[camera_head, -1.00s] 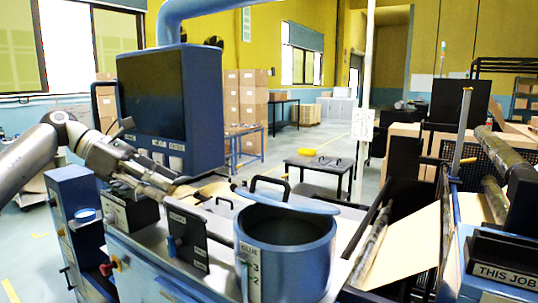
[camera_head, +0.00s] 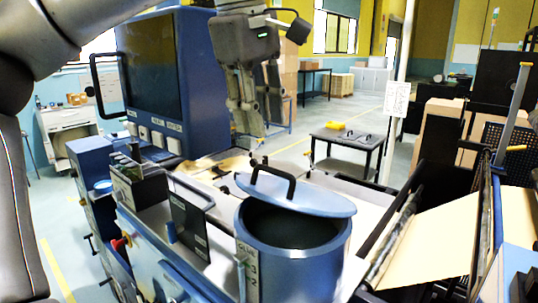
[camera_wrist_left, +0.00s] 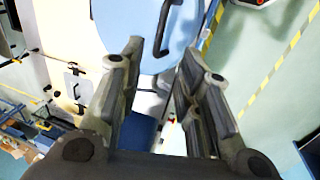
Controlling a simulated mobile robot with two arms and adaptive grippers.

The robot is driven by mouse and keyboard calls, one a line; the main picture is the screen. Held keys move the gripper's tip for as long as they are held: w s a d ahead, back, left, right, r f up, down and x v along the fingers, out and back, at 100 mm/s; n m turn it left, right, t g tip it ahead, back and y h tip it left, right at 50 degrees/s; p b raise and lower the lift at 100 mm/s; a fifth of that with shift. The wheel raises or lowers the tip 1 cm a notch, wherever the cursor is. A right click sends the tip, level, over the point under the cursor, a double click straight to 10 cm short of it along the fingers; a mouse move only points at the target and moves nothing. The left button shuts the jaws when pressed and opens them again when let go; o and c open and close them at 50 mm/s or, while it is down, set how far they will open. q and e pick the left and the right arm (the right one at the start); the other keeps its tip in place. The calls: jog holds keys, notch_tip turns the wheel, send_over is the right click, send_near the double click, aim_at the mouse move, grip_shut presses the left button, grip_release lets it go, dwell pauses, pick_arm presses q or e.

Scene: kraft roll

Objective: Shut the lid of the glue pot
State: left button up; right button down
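The glue pot (camera_head: 290,262) is a blue round pot marked GLUE, standing at the front centre in the head view. Its light blue lid (camera_head: 322,203) is partly raised and tilted over the pot, and the dark opening shows beneath it. A black handle (camera_head: 275,180) arches over the lid's top. My left gripper (camera_head: 257,130) hangs fingers down, above and behind the lid, apart from it. In the left wrist view the gripper (camera_wrist_left: 161,50) is open and empty, with the lid (camera_wrist_left: 140,25) and its handle (camera_wrist_left: 163,28) beyond the fingertips. My right gripper is not in view.
A blue cabinet with a dark screen (camera_head: 150,75) stands left of my left gripper. A black upright plate (camera_head: 188,228) stands left of the pot. Rollers and a brown paper sheet (camera_head: 435,245) lie to the right. A small table (camera_head: 345,140) stands behind.

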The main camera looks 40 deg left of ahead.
aim_at(268, 170)
pick_arm(q)
jog(key=p+x, duration=0.1)
jog(key=x, duration=0.7)
jog(key=shift+w+p, duration=0.1)
jog(key=shift+p, duration=0.3)
jog(key=shift+f, duration=0.25)
jog(key=shift+c, duration=0.4)
grip_shut()
